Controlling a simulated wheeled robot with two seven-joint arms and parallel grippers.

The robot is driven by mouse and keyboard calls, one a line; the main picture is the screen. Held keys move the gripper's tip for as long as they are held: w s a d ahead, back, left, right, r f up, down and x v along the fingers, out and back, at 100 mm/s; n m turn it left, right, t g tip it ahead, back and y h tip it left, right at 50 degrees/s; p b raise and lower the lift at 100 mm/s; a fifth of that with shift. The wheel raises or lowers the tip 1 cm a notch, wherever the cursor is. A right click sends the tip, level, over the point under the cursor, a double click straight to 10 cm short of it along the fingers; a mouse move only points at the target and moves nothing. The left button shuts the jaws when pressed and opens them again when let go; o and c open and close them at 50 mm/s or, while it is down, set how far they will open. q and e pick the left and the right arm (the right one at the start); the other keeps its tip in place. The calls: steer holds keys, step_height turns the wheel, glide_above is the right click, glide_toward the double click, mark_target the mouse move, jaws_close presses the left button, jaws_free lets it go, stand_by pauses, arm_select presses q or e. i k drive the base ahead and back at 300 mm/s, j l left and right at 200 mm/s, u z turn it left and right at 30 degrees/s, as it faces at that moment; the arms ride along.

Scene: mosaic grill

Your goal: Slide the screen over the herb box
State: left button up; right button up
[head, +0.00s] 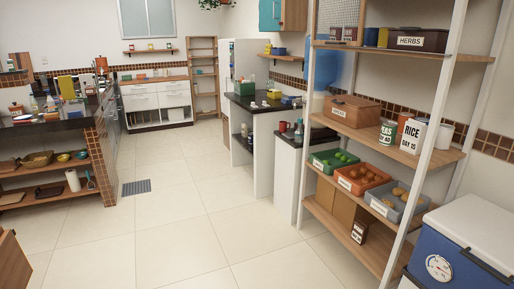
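The herb box is a dark brown box (418,40) with a white HERBS label, on the upper board of the shelf rack at the right. A grey mesh panel (338,14), which looks like the screen, stands upright at the left end of that upper level, cut off by the top of the picture. It is to the left of the herb box and does not cover its front. Neither of my grippers shows in the head view.
The rack (440,65) also holds a brown box (345,111), cans and vegetable crates (363,180). A blue and white cooler (465,245) stands at its near end. A dark-topped counter (262,101) stands beyond the rack. The tiled floor (180,225) is clear in the middle.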

mark_target(358, 43)
steer(key=i+z, duration=0.1)
steer(key=i, duration=0.6)
steer(key=i+j+z, duration=0.1)
steer(key=i, duration=0.55)
steer(key=i+j, duration=0.2)
steer(key=i, duration=0.5)
steer(key=l+z, duration=0.05)
